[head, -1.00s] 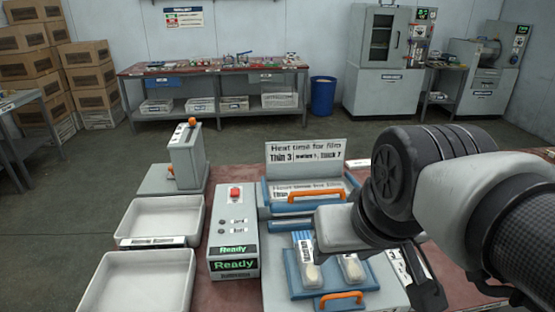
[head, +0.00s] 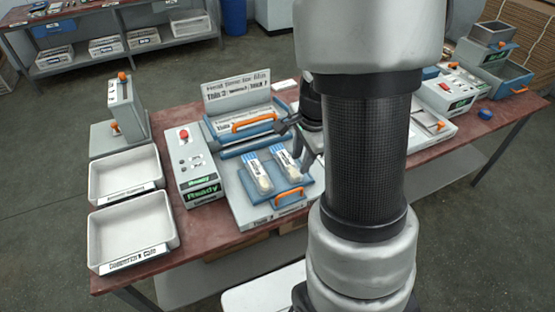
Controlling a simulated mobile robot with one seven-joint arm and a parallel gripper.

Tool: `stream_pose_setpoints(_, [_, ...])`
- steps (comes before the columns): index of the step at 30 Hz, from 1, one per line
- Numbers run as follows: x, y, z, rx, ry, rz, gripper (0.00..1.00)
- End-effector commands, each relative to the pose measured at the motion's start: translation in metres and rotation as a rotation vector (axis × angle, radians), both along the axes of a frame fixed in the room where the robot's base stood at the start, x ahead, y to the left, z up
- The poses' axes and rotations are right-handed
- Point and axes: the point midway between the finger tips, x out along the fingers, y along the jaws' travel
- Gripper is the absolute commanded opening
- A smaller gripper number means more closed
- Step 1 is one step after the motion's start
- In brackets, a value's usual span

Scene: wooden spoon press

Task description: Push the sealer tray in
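The sealer (head: 235,205) stands on the red-brown table. Its blue tray (head: 270,196) sticks out at the front, with an orange handle (head: 289,197) on its front edge. Two clear packs with blue ends, the left pack (head: 257,174) and the right pack (head: 286,163), lie side by side on the tray, each with a pale wooden piece inside. The sealer's upper part has a second orange handle (head: 254,122). My gripper (head: 297,145) is beside the tray's right rear, near the right pack. My arm partly hides it, so its opening and any contact are unclear.
A control box (head: 197,180) reading "Ready" stands left of the sealer. Two white bins, the rear bin (head: 124,174) and the front bin (head: 133,227), are farther left. A grey device (head: 119,115) stands behind them. More machines (head: 450,90) stand to the right.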

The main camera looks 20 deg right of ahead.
Motion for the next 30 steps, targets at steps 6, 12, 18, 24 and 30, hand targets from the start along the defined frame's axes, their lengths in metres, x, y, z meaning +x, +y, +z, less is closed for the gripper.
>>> stream_pose_setpoints(6, [0.006, 0.000, -0.043, 0.001, 0.004, 0.000, 0.28])
stream_pose_setpoints(12, [0.014, 0.000, -0.087, 0.002, 0.005, 0.000, 0.28])
stream_pose_setpoints(18, [0.023, 0.001, -0.127, 0.001, 0.003, 0.003, 0.28])
stream_pose_setpoints(24, [0.029, 0.002, -0.154, 0.001, 0.002, 0.004, 0.28])
stream_pose_setpoints(30, [0.032, 0.002, -0.163, 0.001, 0.000, 0.006, 0.28])
